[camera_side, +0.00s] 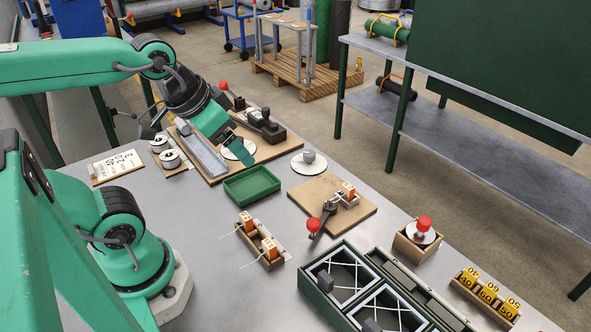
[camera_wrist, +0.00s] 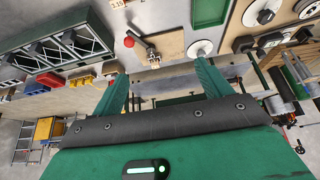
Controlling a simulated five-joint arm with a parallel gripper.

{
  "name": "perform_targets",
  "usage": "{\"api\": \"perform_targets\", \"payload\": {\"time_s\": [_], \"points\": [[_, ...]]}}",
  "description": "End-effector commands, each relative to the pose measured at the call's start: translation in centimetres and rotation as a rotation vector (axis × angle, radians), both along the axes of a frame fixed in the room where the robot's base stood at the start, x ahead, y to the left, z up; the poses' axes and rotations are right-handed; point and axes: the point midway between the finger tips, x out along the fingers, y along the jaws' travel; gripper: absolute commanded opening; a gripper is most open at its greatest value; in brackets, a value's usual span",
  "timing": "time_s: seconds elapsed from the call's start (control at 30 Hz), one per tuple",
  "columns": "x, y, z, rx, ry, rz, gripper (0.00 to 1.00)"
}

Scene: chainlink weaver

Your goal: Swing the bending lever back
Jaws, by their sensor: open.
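Two levers with red balls show in the side view, and I cannot tell for sure which is the bending lever. One red-ball lever (camera_side: 315,228) is on a small brown board (camera_side: 330,190) beside a clamped orange-and-white block (camera_side: 348,189); its red ball (camera_wrist: 129,42) also shows in the wrist view. The other red ball (camera_side: 223,85) is at the far end of the larger back board, by a dark machine (camera_side: 264,124). My gripper (camera_side: 236,142) is open and empty, above the back board's near side. Its green fingers (camera_wrist: 163,82) are apart in the wrist view, touching neither lever.
A green tray (camera_side: 252,185) lies in front of the back board. A white disc with a grey block (camera_side: 309,161) stands between the boards. A dark green rack (camera_side: 350,277) with wire-crossed frames, a red-knobbed box (camera_side: 418,240) and yellow number tags (camera_side: 487,292) occupy the near right.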

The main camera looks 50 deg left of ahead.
Motion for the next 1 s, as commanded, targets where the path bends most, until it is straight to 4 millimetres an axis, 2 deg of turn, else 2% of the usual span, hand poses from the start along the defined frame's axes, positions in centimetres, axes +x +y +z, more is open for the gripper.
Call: {"api": "perform_targets", "payload": {"time_s": [0.03,0.13,0.43,0.73,1.0], "points": [[0.0,0.0,0.0,0.000,0.002,-0.001,0.67],[0.2,-0.1,0.1,0.000,0.011,-0.004,0.49],[2.1,-0.9,0.1,0.006,0.115,-0.042,0.49],[5.5,-2.4,-0.6,0.018,0.277,-0.101,0.49],[8.5,-4.0,-2.1,0.035,0.424,-0.155,0.49]]}}
